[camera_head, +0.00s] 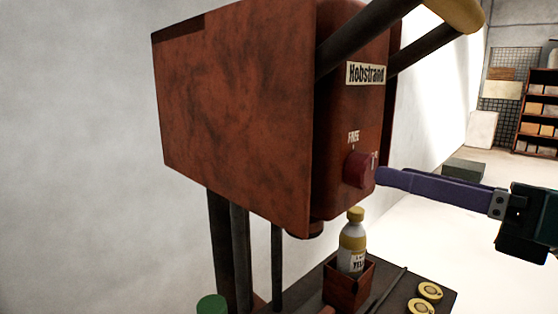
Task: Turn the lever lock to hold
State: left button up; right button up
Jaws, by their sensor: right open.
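The word "FREE" and a small mark stand just above the knob. A small pale mark shows on the knob's face. My right gripper (382,176) reaches in from the right with long purple fingers. Its tips are at the right side of the knob and overlap it in the picture; I cannot tell whether they touch. The gripper is open, though the finger gap is hard to see from this side. My left gripper is not in view.
Dark lever arms (362,38) with a yellow grip (462,14) jut out above the knob. Below, a yellow-capped bottle (352,240) stands in a brown box (349,287). Two yellow discs (430,290) lie to the right. A green round top (211,304) shows at the lower left.

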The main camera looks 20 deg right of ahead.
aim_at(372, 169)
jog(key=shift+p+x, duration=0.35)
jog(key=shift+x, duration=1.65)
grip_shut()
